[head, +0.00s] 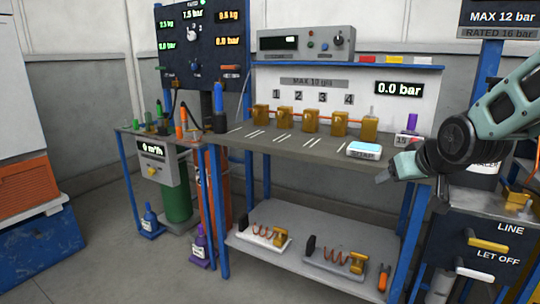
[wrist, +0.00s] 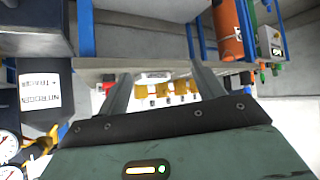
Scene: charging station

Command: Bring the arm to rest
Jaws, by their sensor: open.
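My arm (head: 500,105) reaches in from the right edge of the head view. My gripper (head: 385,176) is at the right front of the workbench, its tip near the bench's front edge. In the wrist view the two fingers of my gripper (wrist: 155,85) stand apart with nothing held between them. The workbench (head: 290,144) has a grey top with several brass blocks (head: 311,121) in a row under numbers. A white device with a blue top (head: 364,150) lies on the bench just left of my gripper.
A panel with green and orange readouts (head: 200,45) stands at the back left. A lower shelf (head: 300,278) holds two spring assemblies. A black cabinet marked LINE (head: 485,250) with handles stands at the right, below my arm. Bare floor (head: 110,245) lies at the left.

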